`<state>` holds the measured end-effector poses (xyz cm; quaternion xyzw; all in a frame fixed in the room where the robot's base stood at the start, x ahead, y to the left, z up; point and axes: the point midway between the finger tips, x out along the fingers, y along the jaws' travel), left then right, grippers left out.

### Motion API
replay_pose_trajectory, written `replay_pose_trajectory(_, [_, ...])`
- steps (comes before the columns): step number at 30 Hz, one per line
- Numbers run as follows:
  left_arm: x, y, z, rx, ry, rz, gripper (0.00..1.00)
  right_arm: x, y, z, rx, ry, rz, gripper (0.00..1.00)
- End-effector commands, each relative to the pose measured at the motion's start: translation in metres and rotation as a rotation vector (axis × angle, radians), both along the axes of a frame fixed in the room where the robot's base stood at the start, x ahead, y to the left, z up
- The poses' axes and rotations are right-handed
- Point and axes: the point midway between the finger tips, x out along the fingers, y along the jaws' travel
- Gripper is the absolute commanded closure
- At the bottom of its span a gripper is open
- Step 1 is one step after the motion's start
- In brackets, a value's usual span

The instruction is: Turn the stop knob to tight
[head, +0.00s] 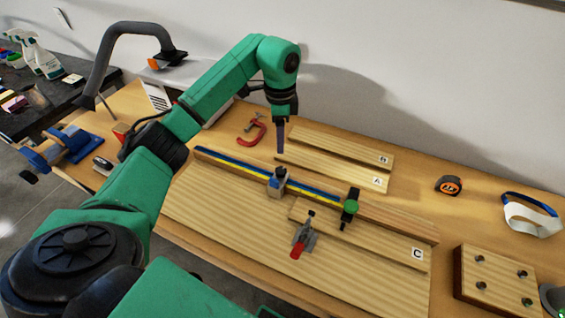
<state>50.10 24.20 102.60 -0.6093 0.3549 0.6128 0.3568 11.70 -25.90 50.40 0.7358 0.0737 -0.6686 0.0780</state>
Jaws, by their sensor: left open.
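A blue and yellow rail (235,169) runs along the wooden board (220,207). A small grey-blue block (275,187) with a dark upright top sits on the rail near its middle. Farther right along the rail is a black clamp-like piece with a round green knob (350,208). I cannot tell for sure which of these two carries the stop knob, nor how tight either is. My left gripper (281,150) points down, open and empty, above and behind the grey-blue block, apart from it. My right gripper is not in view.
A red-handled toggle clamp (300,240) and plank C (380,242) lie in front of the rail. Planks A (340,174) and B (345,147) and a red C-clamp (253,131) lie behind it. A tape measure (449,186) is at right.

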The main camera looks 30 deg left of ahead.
Motion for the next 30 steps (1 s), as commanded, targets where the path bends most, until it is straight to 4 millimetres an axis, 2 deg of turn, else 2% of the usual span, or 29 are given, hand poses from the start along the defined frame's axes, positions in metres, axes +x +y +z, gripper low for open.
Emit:
replay_pose_trajectory(9, [-0.001, -0.002, -0.082, -0.004, 0.003, -0.004, 0.41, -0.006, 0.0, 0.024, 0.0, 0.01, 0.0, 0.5])
replay_pose_trajectory(13, [-0.001, -0.002, -0.109, -0.005, 0.002, -0.005, 0.41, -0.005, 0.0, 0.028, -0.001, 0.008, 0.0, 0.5])
replay_pose_trajectory(18, [0.0, -0.002, -0.124, -0.004, -0.002, -0.006, 0.41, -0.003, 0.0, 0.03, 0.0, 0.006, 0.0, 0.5])
replay_pose_trajectory(24, [0.0, -0.001, -0.125, -0.004, -0.002, -0.007, 0.41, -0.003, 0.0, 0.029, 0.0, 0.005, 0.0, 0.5])
replay_pose_trajectory(26, [0.0, -0.002, -0.125, -0.004, -0.002, -0.006, 0.6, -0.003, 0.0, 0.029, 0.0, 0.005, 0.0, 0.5])
replay_pose_trajectory(27, [0.0, -0.002, -0.125, -0.004, -0.002, -0.006, 0.75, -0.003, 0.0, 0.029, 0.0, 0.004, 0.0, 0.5])
replay_pose_trajectory(29, [0.0, -0.002, -0.125, -0.004, -0.002, -0.006, 0.98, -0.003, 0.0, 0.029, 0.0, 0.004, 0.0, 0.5])
replay_pose_trajectory(30, [0.0, -0.002, -0.125, -0.004, -0.002, -0.006, 1.0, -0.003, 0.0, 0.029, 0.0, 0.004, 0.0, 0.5])
